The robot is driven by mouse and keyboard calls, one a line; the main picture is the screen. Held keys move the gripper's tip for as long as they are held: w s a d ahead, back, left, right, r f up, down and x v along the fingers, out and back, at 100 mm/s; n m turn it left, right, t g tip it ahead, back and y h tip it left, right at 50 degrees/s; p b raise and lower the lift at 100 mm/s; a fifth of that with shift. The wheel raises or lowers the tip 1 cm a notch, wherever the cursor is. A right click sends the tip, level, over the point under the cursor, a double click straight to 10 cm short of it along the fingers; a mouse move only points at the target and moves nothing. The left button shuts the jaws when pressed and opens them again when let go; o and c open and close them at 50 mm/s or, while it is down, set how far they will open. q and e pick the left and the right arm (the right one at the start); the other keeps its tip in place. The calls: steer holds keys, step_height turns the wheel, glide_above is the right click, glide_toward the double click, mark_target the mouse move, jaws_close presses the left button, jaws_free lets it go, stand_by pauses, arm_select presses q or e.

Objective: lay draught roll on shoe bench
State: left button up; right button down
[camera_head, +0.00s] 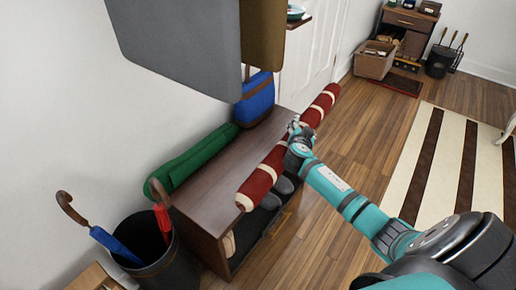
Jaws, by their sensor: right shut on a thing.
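The draught roll (263,180) is a long red roll with cream bands. It runs slantwise along the front side of the shoe bench (215,180), and its far end reaches past the bench's far end. My right gripper (296,127) is shut on the roll near its middle; the fingertips are partly hidden. I cannot tell whether the roll touches the dark brown bench top or is just above it. Shoes show under the bench top. My left gripper is not in view.
A green roll (190,158) and a blue bag (255,98) are on the bench's wall side. Coats (180,40) hang above. A dark bin (150,255) with umbrellas stands at the near end. Open wooden floor (345,150) lies to the right, with a striped rug (440,150).

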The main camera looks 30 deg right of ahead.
steer(key=shift+w+d+r, duration=0.2)
steer(key=shift+w+d, duration=0.15)
steer(key=shift+d, duration=0.4)
steer(key=shift+m, duration=0.3)
steer(key=a+f, duration=0.1)
steer(key=a, duration=0.4)
steer(key=w+a+f+b, duration=0.1)
steer(key=a+f, duration=0.1)
steer(key=a, duration=0.3)
steer(key=a+f, duration=0.1)
steer(key=a, duration=0.4)
steer(key=shift+w+a+f, duration=0.25)
steer(key=shift+f, duration=0.3)
steer(key=shift+c, duration=1.8)
jaws_free()
steer(key=shift+s+f, duration=0.1)
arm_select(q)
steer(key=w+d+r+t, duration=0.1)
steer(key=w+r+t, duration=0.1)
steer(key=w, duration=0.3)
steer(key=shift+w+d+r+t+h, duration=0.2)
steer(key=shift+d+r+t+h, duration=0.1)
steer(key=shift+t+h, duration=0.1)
arm_select(e)
steer(key=shift+a, duration=0.1)
